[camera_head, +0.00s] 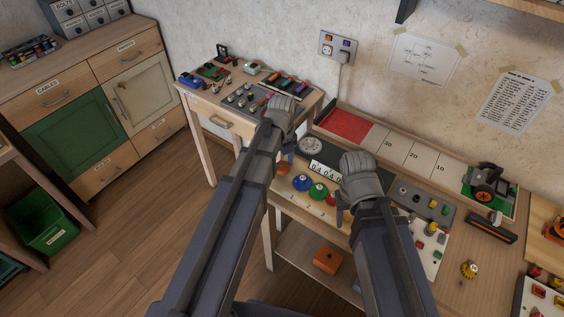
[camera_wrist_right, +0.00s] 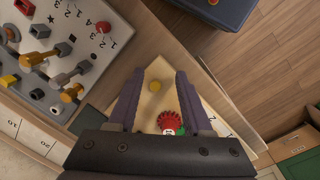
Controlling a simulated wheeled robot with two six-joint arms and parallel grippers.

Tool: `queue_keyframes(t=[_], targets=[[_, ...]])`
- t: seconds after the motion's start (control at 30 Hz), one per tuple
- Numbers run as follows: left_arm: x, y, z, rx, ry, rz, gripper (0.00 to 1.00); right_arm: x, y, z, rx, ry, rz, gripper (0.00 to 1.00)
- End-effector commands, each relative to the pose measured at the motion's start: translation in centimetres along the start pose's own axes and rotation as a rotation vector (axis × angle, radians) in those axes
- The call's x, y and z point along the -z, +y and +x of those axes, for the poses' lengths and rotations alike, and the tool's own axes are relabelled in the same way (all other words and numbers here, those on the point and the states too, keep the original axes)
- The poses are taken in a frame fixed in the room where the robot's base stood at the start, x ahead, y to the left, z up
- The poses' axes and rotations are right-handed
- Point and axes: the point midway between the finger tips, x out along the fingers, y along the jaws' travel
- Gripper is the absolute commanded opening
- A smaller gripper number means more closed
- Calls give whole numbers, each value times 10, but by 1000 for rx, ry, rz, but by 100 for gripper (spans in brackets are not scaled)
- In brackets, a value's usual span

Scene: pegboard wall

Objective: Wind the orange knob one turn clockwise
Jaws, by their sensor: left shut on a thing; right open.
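The orange knob (camera_head: 283,168) is at the left end of a row of coloured knobs on the wooden bench front, partly covered by my left arm. My left gripper (camera_head: 287,148) points down at it and is shut; its fingertips are mostly hidden behind the arm, but they appear to be on the orange knob. My right gripper (camera_head: 342,203) is above the right end of the row. In the right wrist view its two fingers (camera_wrist_right: 159,80) are apart and empty, with a red scalloped knob (camera_wrist_right: 170,124) showing beyond them.
A blue knob (camera_head: 302,182) and a green knob (camera_head: 318,190) stand between my grippers. A round dial (camera_head: 311,145) and a number counter (camera_head: 326,171) are behind them. A grey panel with small parts (camera_head: 425,203) lies to the right. An orange block (camera_head: 327,260) is on the lower shelf.

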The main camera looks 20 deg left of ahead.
Motion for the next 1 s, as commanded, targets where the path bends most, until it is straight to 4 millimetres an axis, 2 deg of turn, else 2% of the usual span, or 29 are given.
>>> queue_keyframes(t=[0.27,0.3,0.57,0.83,1.0], targets=[[0,0,0,0,1,0,3,0,0,0,0,0,0,50],[0,0,0,0,1,0,60,0,0,0,0,0,0,50],[0,0,0,0,0,0,89,0,0,0,0,0,0,50],[0,0,-1,0,0,-1,89,0,0,-1,0,0,0,50],[0,0,-8,0,0,-1,89,0,1,-8,0,0,0,50]])
